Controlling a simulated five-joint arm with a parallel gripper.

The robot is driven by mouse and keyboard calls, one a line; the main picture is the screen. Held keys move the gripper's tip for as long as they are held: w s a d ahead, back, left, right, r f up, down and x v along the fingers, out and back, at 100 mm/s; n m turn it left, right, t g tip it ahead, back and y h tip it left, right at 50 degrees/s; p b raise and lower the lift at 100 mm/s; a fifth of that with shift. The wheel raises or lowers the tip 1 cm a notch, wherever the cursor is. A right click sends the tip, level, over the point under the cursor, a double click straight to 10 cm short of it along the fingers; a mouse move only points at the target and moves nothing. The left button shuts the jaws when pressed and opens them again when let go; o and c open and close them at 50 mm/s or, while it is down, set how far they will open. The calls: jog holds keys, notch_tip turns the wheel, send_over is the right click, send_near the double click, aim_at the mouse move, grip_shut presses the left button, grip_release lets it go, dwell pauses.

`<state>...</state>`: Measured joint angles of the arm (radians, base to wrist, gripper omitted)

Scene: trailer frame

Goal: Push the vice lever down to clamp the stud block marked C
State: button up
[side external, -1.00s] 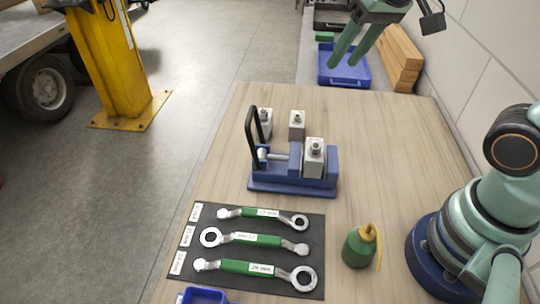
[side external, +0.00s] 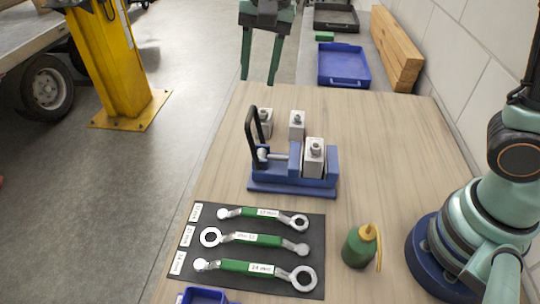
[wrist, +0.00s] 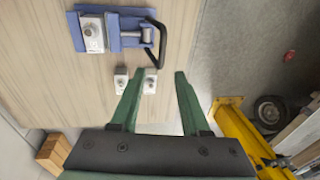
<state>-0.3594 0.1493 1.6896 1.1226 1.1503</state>
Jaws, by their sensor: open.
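The blue vice (side external: 262,186) stands on the wooden table, with its black looped lever (side external: 252,138) raised upright at its left end. A pale stud block (side external: 314,160) with a metal stud stands in the vice, between the sliding jaw and the right end wall. It also shows in the wrist view (wrist: 93,38), where the lever (wrist: 160,45) is at the vice's right. Two more stud blocks (side external: 297,126) (side external: 265,120) stand behind the vice. I cannot read a letter on any block. My gripper (side external: 258,80) is open and empty, high beyond the table's far edge.
A dark mat (side external: 225,280) with several green-handled wrenches lies in front of the vice. A green oil can (side external: 358,248) stands at the right front. A blue tray (side external: 343,80) and timber (side external: 397,55) are beyond the table. Bare table lies right of the vice.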

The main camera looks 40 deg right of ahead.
aim_at(252, 112)
jog(key=f, duration=0.5)
jog(key=w+a+f, duration=0.1)
jog(key=f, duration=0.1)
jog(key=shift+f, duration=0.35)
grip_shut()
dwell(1.1)
